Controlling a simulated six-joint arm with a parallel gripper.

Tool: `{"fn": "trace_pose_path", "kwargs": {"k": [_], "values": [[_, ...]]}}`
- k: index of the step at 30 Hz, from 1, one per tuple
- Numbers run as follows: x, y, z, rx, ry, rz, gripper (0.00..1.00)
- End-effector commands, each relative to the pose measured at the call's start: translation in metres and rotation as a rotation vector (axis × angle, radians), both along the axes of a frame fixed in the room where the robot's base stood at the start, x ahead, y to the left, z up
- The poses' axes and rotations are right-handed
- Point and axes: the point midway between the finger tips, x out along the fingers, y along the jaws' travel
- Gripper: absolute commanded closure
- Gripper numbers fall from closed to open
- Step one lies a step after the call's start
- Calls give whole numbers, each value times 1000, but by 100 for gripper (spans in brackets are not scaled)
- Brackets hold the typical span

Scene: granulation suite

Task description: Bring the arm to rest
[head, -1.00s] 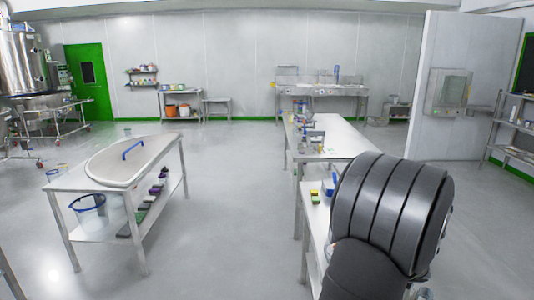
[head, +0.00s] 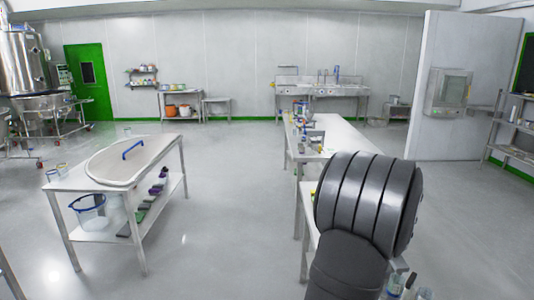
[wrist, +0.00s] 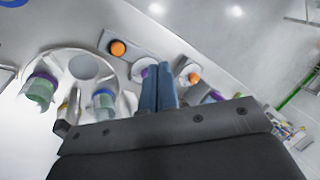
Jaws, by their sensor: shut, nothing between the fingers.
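My gripper (wrist: 158,72) shows in the wrist view, its two blue-grey fingers together and nothing held between them. In the head view a dark, ribbed part of my arm rises at the lower right, and the gripper itself is hidden or out of the picture. In the wrist view a round white holder (wrist: 70,52) with several containers lies to the left of the fingers. Items with orange tops (wrist: 118,48) sit near the fingers. I cannot tell how far the fingers are from them.
A long bench (head: 343,139) with small items runs behind my arm. Glass containers (head: 394,284) stand just right of my arm's lower part. The floor (head: 225,220) between is clear.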

Motion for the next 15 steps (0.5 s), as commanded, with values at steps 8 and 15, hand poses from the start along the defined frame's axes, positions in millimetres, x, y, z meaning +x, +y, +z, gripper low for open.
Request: {"fn": "trace_pose_path", "kwargs": {"k": [8, 15], "values": [[-2, -8, 13, -164, 72, 317, 100], [-4, -20, 29, -293, 156, 576, 100]]}}
